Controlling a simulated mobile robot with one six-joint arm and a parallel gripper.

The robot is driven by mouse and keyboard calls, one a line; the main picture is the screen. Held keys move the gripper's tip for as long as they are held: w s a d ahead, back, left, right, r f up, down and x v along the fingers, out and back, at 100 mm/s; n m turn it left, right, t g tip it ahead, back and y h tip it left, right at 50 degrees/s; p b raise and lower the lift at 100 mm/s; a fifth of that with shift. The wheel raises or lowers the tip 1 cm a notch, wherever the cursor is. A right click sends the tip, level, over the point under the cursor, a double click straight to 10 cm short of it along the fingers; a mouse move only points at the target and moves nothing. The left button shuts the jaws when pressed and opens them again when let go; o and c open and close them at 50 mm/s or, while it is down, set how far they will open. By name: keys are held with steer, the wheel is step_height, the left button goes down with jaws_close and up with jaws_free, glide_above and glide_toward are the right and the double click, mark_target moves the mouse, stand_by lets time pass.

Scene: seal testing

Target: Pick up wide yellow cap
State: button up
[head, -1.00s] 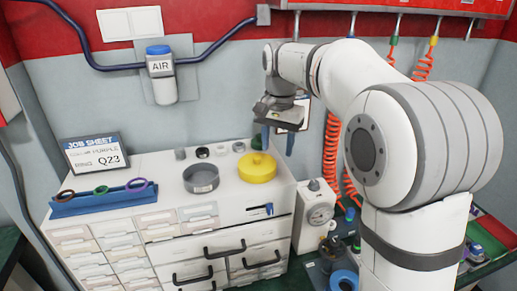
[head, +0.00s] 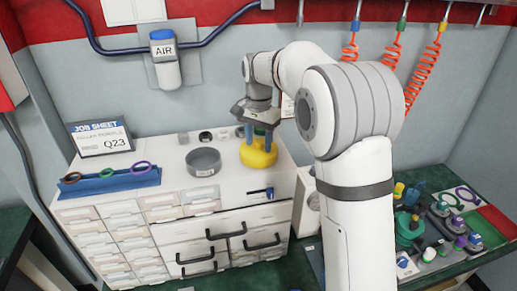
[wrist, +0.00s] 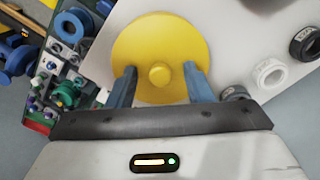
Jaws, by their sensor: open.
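The wide yellow cap (head: 258,156) sits on the white top of the drawer cabinet, near its right end. It is a round disc with a small raised knob in the middle, which shows in the wrist view (wrist: 160,74). My gripper (head: 259,134) is above the cap, pointing down. Its two blue fingers (wrist: 159,72) are apart, one on each side of the knob in the wrist view. I cannot tell whether they touch the cap. The arm partly hides the cap's top in the head view.
A grey round dish (head: 204,163) stands just left of the cap. Several small rings and caps (head: 205,137) stand behind it. A blue rack (head: 110,181) with coloured rings and a job sheet (head: 101,137) are at the left. A cluttered green bench (head: 430,235) is at the right.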

jaws_close()
stand_by(0.5)
steer(key=shift+r, duration=0.1)
